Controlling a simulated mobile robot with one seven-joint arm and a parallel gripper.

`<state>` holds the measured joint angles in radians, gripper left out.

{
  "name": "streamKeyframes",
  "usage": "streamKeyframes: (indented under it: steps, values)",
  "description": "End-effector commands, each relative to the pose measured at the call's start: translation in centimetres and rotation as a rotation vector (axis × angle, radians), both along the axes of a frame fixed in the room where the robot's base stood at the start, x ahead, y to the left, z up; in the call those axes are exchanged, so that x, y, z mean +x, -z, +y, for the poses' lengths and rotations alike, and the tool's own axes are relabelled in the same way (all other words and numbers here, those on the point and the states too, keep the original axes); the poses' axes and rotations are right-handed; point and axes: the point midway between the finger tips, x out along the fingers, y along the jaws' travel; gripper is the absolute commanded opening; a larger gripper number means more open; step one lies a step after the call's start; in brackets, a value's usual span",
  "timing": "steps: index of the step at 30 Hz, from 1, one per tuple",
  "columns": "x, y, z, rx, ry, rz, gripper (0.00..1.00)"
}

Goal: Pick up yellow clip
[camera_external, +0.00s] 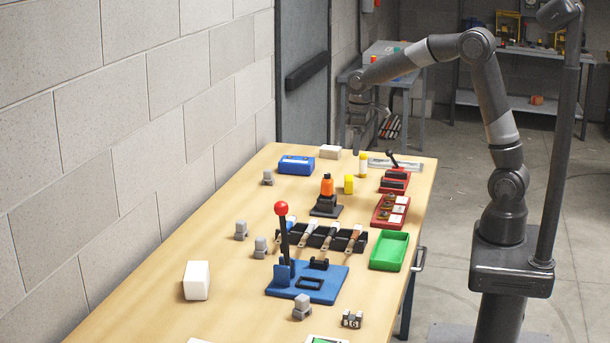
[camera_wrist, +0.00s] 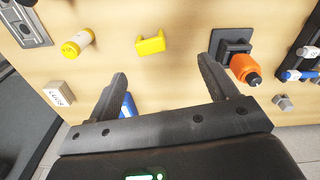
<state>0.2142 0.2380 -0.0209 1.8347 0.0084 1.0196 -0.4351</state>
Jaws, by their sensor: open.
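The yellow clip (camera_wrist: 151,44) lies on the wooden table in the wrist view, beyond my fingertips and roughly between their lines. It looks like a small block with a notch in one side. In the external view the yellow clip (camera_external: 348,184) sits between the orange-topped bottle and the yellow-and-white cylinder. My gripper (camera_wrist: 162,72) is open, with nothing between its fingers. In the external view my gripper (camera_external: 357,138) hangs over the far end of the table, apart from the clip. Its exact height is hard to tell.
An orange bottle (camera_wrist: 243,68) in a black stand is near my right finger. A yellow-and-white cylinder (camera_wrist: 78,43) stands left of the clip. A blue box (camera_external: 296,165) is partly hidden behind my left finger in the wrist view. The wood around the clip is bare.

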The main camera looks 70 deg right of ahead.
Motion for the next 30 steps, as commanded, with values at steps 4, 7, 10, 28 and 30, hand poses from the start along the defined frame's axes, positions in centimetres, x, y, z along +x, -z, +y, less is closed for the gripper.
streamKeyframes:
  steps: [4, 7, 10, 28, 30]
  values:
    - [1.7, 2.3, -1.5, 0.006, -0.014, 0.036, 0.78]
    - [2.3, 3.0, -1.9, 0.008, -0.022, 0.046, 0.78]
    - [2.4, 4.0, -2.0, 0.010, -0.024, 0.051, 0.78]
    - [2.6, 11.5, -2.1, 0.010, -0.023, 0.052, 0.78]
    - [2.6, 12.5, -2.1, 0.010, -0.023, 0.052, 0.78]
